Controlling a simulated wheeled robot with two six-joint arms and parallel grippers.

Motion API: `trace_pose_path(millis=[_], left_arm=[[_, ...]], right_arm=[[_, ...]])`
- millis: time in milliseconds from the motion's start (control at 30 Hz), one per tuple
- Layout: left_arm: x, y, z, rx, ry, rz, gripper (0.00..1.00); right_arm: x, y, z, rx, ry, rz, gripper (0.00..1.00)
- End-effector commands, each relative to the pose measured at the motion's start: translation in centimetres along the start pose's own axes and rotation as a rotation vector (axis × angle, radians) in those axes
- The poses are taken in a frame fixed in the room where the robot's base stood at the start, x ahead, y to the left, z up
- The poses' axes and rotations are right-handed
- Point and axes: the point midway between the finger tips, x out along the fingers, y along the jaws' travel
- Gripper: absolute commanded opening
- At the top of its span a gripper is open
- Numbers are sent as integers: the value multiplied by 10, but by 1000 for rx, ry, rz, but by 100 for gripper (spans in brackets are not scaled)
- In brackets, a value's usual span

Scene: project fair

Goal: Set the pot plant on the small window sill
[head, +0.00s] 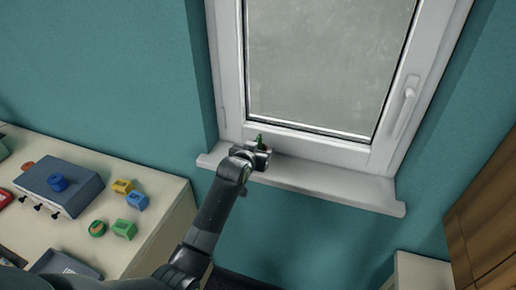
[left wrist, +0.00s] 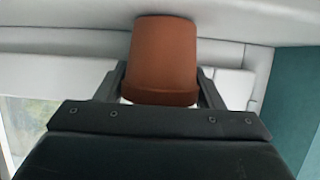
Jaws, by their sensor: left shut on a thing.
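The pot plant shows in the head view as a bit of green leaf (head: 260,140) just beyond my left gripper (head: 262,158). In the left wrist view its terracotta pot (left wrist: 165,55) sits between the two fingers of my left gripper (left wrist: 162,88), which is shut on it. The white window sill (head: 335,184) runs below the window, and the gripper is over its left part. In the wrist view the pot's narrow end meets the white surface of the sill (left wrist: 80,18); I cannot tell whether they touch. My right gripper is out of view.
The window frame (head: 230,70) stands right behind the sill. The sill is bare to the right of the gripper. A pale table (head: 165,190) at the left holds a blue-grey box (head: 60,183) and several small coloured blocks. A wooden cabinet (head: 490,215) stands at the right.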

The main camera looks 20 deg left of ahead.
Motion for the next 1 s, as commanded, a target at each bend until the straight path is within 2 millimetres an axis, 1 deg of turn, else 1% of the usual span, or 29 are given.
trace_pose_path(millis=[200, 300, 333, 467, 500, 833, 1000], left_arm=[[0, 0, -1, 0, 3, 0, 34], [1, 0, 2, 0, 2, 0, 34], [1, 0, 2, 0, 0, 0, 64], [1, 0, 2, 0, 0, 0, 81], [1, 0, 2, 0, 0, 0, 83], [-1, 0, -1, 0, 1, 0, 83], [-13, 0, 0, -1, 2, 0, 83]], right_arm=[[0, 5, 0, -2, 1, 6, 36], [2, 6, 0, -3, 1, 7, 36], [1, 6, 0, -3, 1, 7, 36], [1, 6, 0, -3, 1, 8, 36], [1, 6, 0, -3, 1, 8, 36], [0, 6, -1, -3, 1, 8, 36], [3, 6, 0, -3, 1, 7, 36]])
